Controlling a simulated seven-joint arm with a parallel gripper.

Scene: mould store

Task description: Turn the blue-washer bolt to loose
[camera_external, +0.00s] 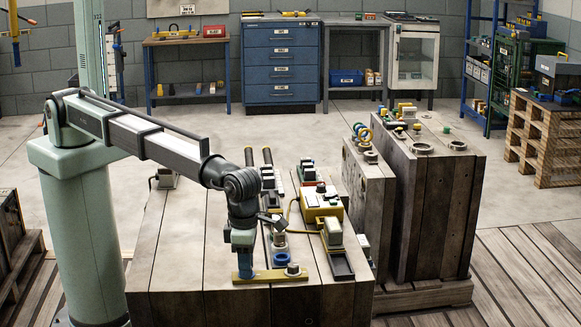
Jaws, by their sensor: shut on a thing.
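A flat brass-coloured plate (268,276) lies near the front edge of the wooden bench. A blue part (245,271), which looks like the blue washer, shows at the plate's left end, directly under my gripper (243,255). My gripper points straight down and is shut there on what appears to be the blue-washer bolt. The bolt head is hidden by the jaws, and its turn position cannot be read. A second, grey bolt (292,268) stands uncovered at the plate's right end.
A blue ring (282,259) lies just behind the plate. A yellow box (321,203) and a black tray (340,262) holding a block stand to the right. Tall wooden blocks (440,195) rise further right. The bench top (170,255) at left is mostly clear.

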